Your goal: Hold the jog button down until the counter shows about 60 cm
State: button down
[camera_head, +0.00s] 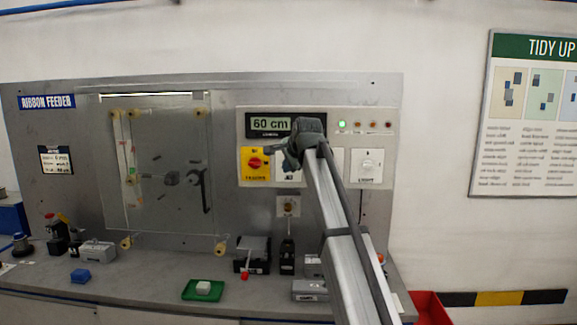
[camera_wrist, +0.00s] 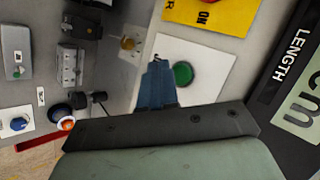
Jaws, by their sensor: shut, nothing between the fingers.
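The counter (camera_head: 270,123) on the grey control panel reads "60 cm". Its edge also shows in the wrist view (camera_wrist: 299,112), labelled LENGTH. A round green button (camera_wrist: 183,74) on a white plate (camera_wrist: 205,62) shows in the wrist view. My gripper (camera_head: 287,165) is shut and empty, in front of the plate. In the wrist view its blue fingertips (camera_wrist: 157,66) lie just beside the button, which is uncovered. I cannot tell whether they touch the plate.
A yellow plate with a red rotary switch (camera_head: 255,163) is left of my gripper, and a LIGHT switch plate (camera_head: 367,165) is right. A clear-covered ribbon feeder (camera_head: 157,205) stands left. The bench holds a green tray (camera_head: 187,295), a blue block (camera_head: 80,276) and several small devices.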

jog(key=s, duration=0.4)
jog(key=c, duration=1.8)
grip_release()
dwell(1.1)
